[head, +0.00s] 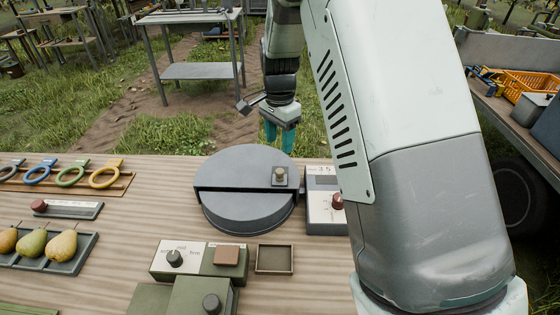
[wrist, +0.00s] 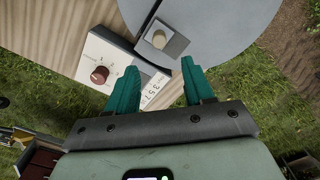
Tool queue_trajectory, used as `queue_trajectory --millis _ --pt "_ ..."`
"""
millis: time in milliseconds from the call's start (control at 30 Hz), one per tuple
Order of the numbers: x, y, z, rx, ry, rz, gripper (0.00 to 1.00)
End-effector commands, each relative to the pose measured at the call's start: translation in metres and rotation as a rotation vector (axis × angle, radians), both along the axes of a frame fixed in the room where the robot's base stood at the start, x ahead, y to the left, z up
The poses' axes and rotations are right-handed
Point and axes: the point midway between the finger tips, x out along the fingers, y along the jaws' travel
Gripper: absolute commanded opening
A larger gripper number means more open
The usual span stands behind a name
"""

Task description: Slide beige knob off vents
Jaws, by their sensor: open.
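The beige knob (head: 279,174) sits on a small grey plate at the right part of a round grey drum lid (head: 235,168). In the wrist view the knob (wrist: 158,39) and its plate show ahead of my fingertips, over the pale grey disc (wrist: 215,25). No vent openings can be made out under the plate. My gripper (head: 279,138) has teal fingers, open and empty. In the head view it appears behind the drum, past the table's far edge. In the wrist view the gripper (wrist: 159,66) is apart from the knob.
A white box with a dark red knob (wrist: 99,75) stands right beside the drum. A green control box (head: 190,262) and a small empty tray (head: 274,260) are in front. Pears (head: 33,243) and coloured rings (head: 70,174) lie at left.

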Motion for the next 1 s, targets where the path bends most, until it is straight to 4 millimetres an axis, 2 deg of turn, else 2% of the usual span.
queue_trajectory --millis 300,500,700,967,1000 --pt "-0.001 -0.001 -0.058 -0.001 0.005 0.001 0.52" --pt "-0.001 -0.001 -0.088 0.0 0.003 0.002 0.52" --pt "-0.001 0.0 -0.099 0.001 0.001 0.002 0.52" --pt "-0.001 0.0 -0.1 0.001 0.001 0.002 0.52" --pt "-0.001 0.0 -0.1 0.001 0.001 0.002 0.46"
